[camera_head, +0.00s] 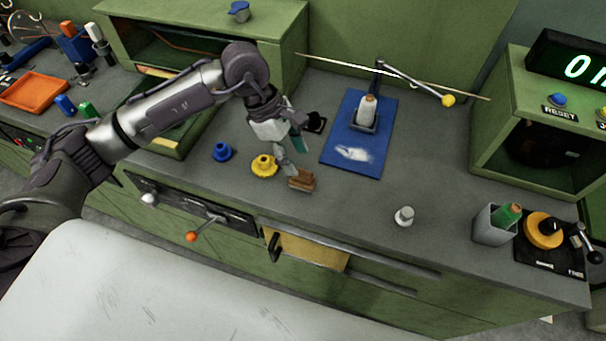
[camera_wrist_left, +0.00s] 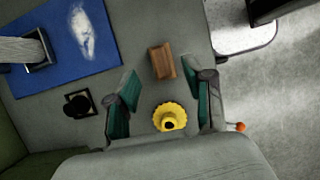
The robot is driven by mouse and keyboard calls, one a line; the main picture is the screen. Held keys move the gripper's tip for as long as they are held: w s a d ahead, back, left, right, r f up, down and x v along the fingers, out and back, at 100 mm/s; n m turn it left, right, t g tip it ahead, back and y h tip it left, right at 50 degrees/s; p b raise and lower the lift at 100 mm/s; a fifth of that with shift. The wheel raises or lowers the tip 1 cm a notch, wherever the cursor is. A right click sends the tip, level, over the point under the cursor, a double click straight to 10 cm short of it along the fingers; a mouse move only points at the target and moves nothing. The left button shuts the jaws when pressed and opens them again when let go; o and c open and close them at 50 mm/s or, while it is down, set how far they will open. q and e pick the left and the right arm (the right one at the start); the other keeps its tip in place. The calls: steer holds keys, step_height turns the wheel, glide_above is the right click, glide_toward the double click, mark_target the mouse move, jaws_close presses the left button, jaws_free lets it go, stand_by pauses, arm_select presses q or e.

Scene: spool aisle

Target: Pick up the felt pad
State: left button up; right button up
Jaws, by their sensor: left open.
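A small brown block with a lighter brown layer, the only thing here that looks like the felt pad (camera_head: 301,181), lies on the grey bench top near its front edge. In the left wrist view the felt pad (camera_wrist_left: 162,61) lies just beyond the fingertips, about midway between them. My left gripper (camera_head: 289,152) is open and empty above the bench, its green-lined fingers apart. In the left wrist view the left gripper (camera_wrist_left: 161,82) has the yellow scalloped piece (camera_wrist_left: 170,116) showing between its fingers. My right gripper is not in view.
The yellow piece (camera_head: 264,166) and a blue piece (camera_head: 222,152) stand left of the pad. A blue mat (camera_head: 340,164) with a white smear and a spool (camera_head: 366,110) lies behind. A small grey-white piece (camera_head: 404,216) and grey cup (camera_head: 490,228) stand right. Bench between is clear.

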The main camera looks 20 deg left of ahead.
mark_target(302, 172)
arm_select(q)
steer(key=shift+p+x, duration=0.6)
steer(key=shift+x, duration=0.4)
steer(key=p+x, duration=0.1)
steer(key=x, duration=0.2)
steer(key=shift+a+f, duration=0.1)
steer(key=shift+f, duration=0.35)
steer(key=c, duration=0.7)
jaws_close()
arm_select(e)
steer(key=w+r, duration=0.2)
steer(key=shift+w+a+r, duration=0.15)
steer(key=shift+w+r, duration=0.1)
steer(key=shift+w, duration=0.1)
